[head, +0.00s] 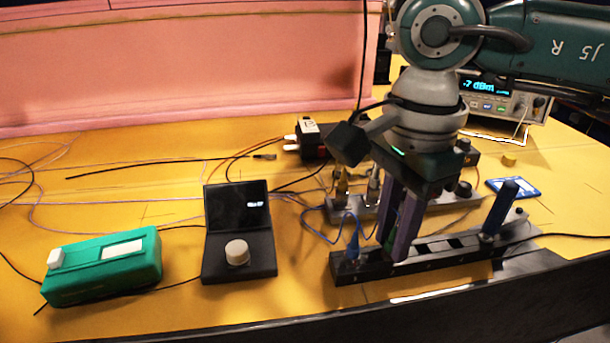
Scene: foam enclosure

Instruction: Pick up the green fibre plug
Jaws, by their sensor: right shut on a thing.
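My right gripper (394,247) comes down from the upper right, with its fingers pointing down over the left half of a black slotted rack (450,262). The fingers are close together and shut on a green piece, the green fibre plug (388,242). Only a sliver of it shows between the fingers; its lower end and whether it sits in a slot are hidden. A blue plug (352,243) stands in the rack just left of the fingers. My left gripper is not in view.
A dark blue post (499,208) stands at the rack's right end. Behind is a second rack (455,203) with metal connectors. A black box with a knob (237,252) and a green device (105,267) lie left. Thin cables cross the yellow table. A dark edge runs along the front.

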